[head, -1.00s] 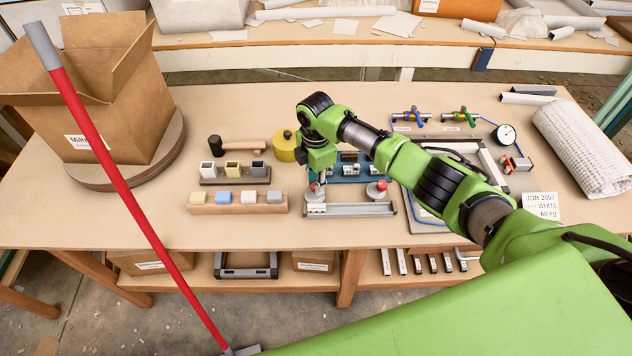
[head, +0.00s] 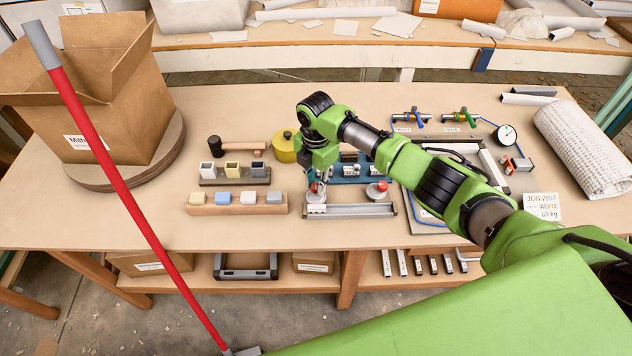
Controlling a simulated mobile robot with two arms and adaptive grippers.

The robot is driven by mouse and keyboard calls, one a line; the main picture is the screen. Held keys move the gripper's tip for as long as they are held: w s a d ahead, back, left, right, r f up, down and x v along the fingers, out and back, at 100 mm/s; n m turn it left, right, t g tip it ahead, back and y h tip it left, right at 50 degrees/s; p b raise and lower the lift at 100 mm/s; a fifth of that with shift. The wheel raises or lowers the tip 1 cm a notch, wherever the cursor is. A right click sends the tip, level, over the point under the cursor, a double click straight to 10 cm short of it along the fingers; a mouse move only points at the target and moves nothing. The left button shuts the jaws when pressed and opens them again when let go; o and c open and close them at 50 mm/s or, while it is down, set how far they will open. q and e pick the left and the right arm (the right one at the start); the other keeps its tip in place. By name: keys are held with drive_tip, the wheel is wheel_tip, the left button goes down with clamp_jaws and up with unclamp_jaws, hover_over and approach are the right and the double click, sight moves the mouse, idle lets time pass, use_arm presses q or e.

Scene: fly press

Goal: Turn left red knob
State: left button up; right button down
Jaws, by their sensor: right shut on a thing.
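The left red knob (head: 314,187) sits on a round pale base at the left end of a grey metal frame (head: 352,211) on the workbench. My right gripper (head: 319,182) points down over this knob and is shut on it; the arm's wrist hides part of the contact. The right red knob (head: 381,186) stands free on its own round base at the right end of the same frame. My left gripper is not in view.
Behind the frame is a blue fixture (head: 352,170), partly hidden by my arm. To the left are a wooden block with coloured pieces (head: 237,208), a mallet (head: 238,147) and a yellow round container (head: 284,150). A pressure gauge (head: 504,135) stands at right.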

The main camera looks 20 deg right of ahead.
sight(316, 185)
drive_tip(key=c, duration=1.8)
unclamp_jaws()
drive_tip(key=shift+r, duration=0.1)
wheel_tip(316, 185, up, 12)
drive_tip(key=shift+f, duration=0.1)
